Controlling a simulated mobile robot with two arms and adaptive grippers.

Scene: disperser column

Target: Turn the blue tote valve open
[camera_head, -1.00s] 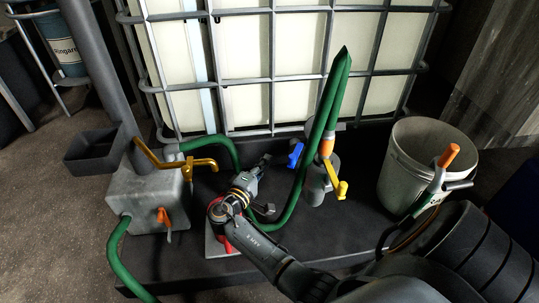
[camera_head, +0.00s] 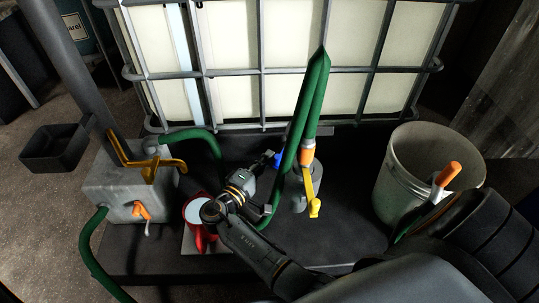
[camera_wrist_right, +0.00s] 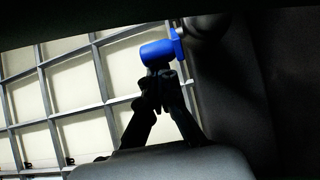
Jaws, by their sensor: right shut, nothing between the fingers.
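The blue valve handle (camera_head: 279,160) is low in front of the white caged tote (camera_head: 235,100), partly hidden behind the green hose and my right gripper. My right gripper (camera_head: 269,157) is at its left side, with fingers shut and nothing between them. In the right wrist view the blue handle (camera_wrist_right: 158,54) lies just beyond the closed fingertips (camera_wrist_right: 160,82). The fingertips look very close to it; I cannot tell whether they touch. My left gripper is not in view.
A green hose (camera_head: 315,95) stands beside the gripper, with a yellow-handled valve (camera_head: 314,206) at its right. A red container (camera_head: 193,229) is by my forearm. A white bucket (camera_head: 402,172) stands right, and a grey box with orange handle (camera_head: 122,196) left.

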